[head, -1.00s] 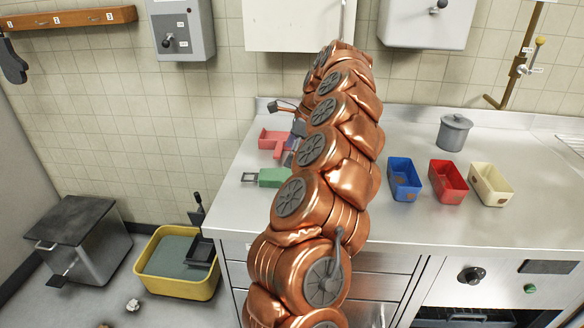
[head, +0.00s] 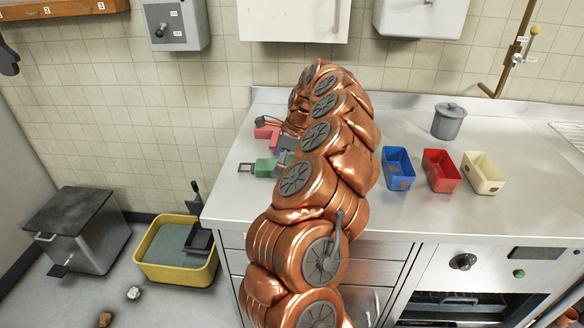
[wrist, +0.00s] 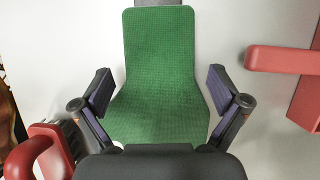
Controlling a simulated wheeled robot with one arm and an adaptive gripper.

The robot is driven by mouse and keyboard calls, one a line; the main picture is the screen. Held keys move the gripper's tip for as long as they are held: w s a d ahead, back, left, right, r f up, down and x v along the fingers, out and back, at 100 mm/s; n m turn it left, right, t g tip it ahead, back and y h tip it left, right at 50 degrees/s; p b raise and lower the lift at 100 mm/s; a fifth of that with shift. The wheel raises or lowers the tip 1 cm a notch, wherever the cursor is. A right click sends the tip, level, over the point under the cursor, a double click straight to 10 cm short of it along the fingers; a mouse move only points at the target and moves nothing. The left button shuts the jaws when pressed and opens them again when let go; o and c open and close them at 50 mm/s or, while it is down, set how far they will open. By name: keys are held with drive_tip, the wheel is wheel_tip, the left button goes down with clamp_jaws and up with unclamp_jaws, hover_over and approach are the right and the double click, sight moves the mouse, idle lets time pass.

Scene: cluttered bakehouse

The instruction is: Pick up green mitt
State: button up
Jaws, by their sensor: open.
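The green mitt (wrist: 160,75) lies on the steel counter and fills the middle of the wrist view. In the head view the green mitt (head: 265,167) shows at the left of the counter, partly hidden behind my arm. My gripper (wrist: 160,90) is open. Its two fingers stand on either side of the mitt's narrower middle, apart from each other. A dark grey piece (wrist: 160,3) adjoins the mitt's far end. In the head view my gripper (head: 284,157) is mostly hidden by my arm.
A red object (wrist: 285,60) lies right of the mitt, and another red piece (wrist: 40,150) is at lower left. Blue (head: 397,170), red (head: 440,172) and cream (head: 483,174) bins and a grey lidded pot (head: 448,121) stand on the counter's right. A yellow tub (head: 178,270) is on the floor.

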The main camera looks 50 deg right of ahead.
drive_tip(key=c, duration=1.3)
drive_tip(key=shift+r+b, duration=0.95)
drive_tip(key=shift+r, duration=4)
